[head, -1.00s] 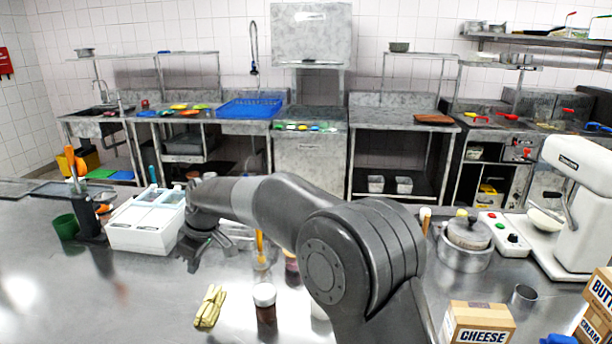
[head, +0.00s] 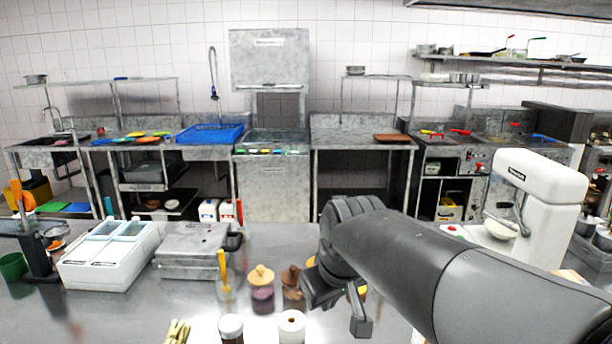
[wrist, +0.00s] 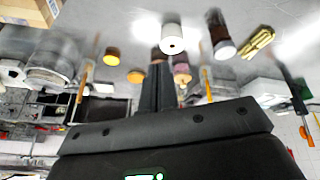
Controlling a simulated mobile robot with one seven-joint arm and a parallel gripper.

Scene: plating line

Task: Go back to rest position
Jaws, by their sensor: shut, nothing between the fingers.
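My gripper (head: 338,308) hangs over the steel counter (head: 130,312), right of the middle in the head view. It holds nothing. In the wrist view its dark fingers (wrist: 158,88) lie together, shut. Jars stand on the counter just left of it in the head view: one with a wooden lid (head: 262,290) and a brown one (head: 293,288). My arm hides part of the counter to the right.
A white two-lidded container (head: 100,268) and a grey press-like appliance (head: 190,262) stand at the left. A white roll (head: 291,328) and a white-capped jar (head: 231,330) stand in front. A white mixer (head: 540,195) stands at the right.

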